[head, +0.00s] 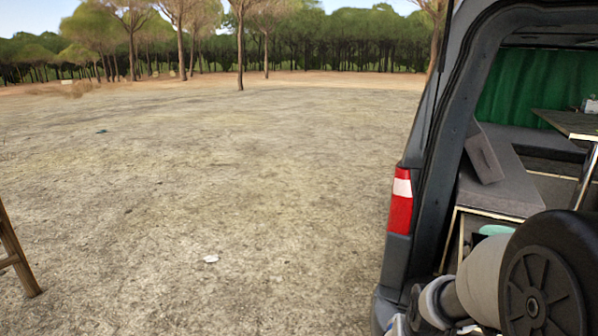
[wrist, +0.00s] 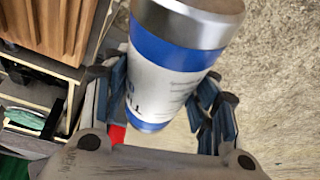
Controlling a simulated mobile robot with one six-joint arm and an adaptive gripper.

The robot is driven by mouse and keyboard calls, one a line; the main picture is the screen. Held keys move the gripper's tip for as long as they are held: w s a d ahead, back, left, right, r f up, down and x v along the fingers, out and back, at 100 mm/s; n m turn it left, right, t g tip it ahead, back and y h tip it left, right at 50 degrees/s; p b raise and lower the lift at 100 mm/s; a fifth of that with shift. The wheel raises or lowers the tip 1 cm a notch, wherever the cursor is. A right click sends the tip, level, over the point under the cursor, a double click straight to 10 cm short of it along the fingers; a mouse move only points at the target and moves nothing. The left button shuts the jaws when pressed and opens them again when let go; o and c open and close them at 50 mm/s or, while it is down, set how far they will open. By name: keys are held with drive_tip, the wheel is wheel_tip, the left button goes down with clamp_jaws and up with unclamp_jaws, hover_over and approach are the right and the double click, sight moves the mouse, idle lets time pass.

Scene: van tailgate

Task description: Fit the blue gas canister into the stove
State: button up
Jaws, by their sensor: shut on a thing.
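The gas canister (wrist: 168,80) has a silver metal end, blue bands and a white label with print. It fills the middle of the wrist view, tilted, with its silver end towards the top. My gripper (wrist: 163,97) is shut on it, with one blue-padded finger on each side of its body. In the head view my arm covers the lower right corner, and the canister cannot be made out clearly there. The stove is not recognisable in either view.
The open van rear (head: 400,240) stands at the right, with grey cushions (head: 500,180) and a small table (head: 570,123) inside. A brown wooden surface (wrist: 50,25) shows upper left in the wrist view. A wooden leg (head: 14,255) stands far left. Open ground lies between.

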drive_tip(key=s+a+f+n+y+b, duration=0.1)
drive_tip(key=s+a+f+n+b, duration=0.15)
drive_tip(key=a+f, duration=0.7)
drive_tip(key=w+d+r+m+p, duration=0.1)
drive_tip(key=d+r, duration=0.3)
drive_tip(key=w+d+r+m+p, duration=0.1)
drive_tip(key=d+r+p, duration=0.1)
drive_tip(key=d+r, duration=0.2)
drive_tip(key=d+r+m+h+p, duration=0.1)
drive_tip(key=d+r, duration=0.3)
drive_tip(key=shift+w+d+r+p, duration=0.1)
drive_tip(key=shift+w+d+p, duration=0.05)
drive_tip(key=shift+w+p, duration=0.25)
drive_tip(key=s+d+r+m+h+p, duration=0.1)
drive_tip(key=s+d+r+m+p, duration=0.2)
drive_tip(key=d+r, duration=0.8)
drive_tip(key=d, duration=0.3)
drive_tip(key=shift+a+r, duration=0.1)
wheel_tip(320, 180, down, 20)
drive_tip(key=b, duration=0.3)
drive_tip(key=shift+r+b, duration=0.2)
drive_tip(key=shift+b, duration=0.2)
drive_tip(key=shift+f, duration=0.2)
drive_tip(key=o, duration=1.3)
